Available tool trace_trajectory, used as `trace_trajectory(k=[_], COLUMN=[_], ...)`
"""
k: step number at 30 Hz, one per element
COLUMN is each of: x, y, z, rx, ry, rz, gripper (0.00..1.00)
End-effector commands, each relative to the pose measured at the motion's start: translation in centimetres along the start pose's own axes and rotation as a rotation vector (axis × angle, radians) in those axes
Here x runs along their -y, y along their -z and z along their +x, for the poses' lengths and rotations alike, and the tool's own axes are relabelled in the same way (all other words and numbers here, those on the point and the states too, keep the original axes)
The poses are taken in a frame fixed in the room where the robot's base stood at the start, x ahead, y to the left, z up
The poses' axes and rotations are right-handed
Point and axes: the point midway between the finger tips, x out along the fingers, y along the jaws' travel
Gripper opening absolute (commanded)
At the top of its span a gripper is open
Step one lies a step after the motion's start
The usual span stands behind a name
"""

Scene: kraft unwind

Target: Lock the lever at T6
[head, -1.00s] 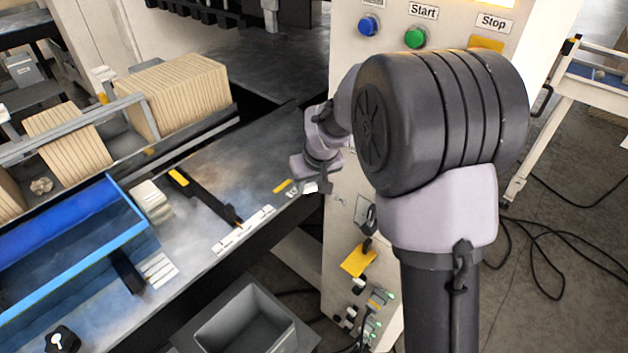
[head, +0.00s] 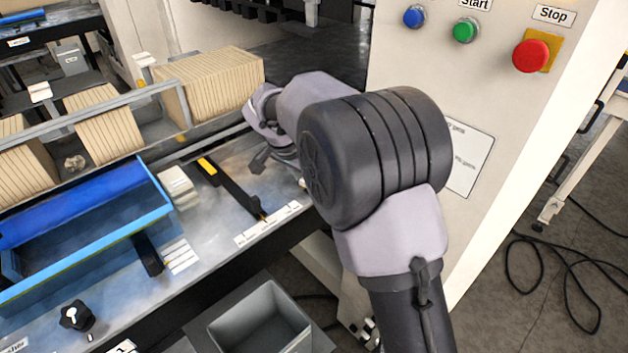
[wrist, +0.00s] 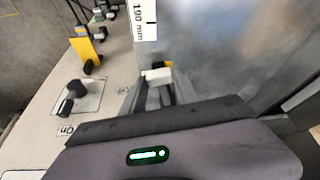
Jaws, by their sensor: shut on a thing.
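My gripper (head: 259,162) is low over the right part of the metal table, mostly hidden by my own arm. In the wrist view its dark body fills the bottom. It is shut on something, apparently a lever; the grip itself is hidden. In the head view a black lever (head: 232,190) with a yellow end lies on the table left of my gripper. No T6 label is readable.
A blue tray (head: 165,206) and brown stacks (head: 212,88) stand at the left. A grey bin (head: 262,328) is below the table's front edge. The control panel (head: 400,52), with a red stop button (head: 530,56), rises at the right. A black knob (head: 76,315) is front left.

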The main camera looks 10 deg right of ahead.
Motion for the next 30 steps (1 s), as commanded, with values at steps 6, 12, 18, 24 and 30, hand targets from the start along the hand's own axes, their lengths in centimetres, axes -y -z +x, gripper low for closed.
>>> trace_trajectory(k=[6, 12, 18, 24, 30], x=[1.2, 1.8, 2.1, 2.1, 2.1], y=[0.2, 0.2, 0.3, 0.3, 0.3], z=[-0.1, -0.1, 0.0, 0.0, 0.0], rx=[-0.001, 0.000, 0.000, 0.000, 0.000], ry=[-0.045, -0.069, -0.080, -0.081, -0.080], rz=[0.110, 0.171, 0.196, 0.202, 0.201], gripper=[0.00, 0.00, 0.00, 0.00, 0.38])
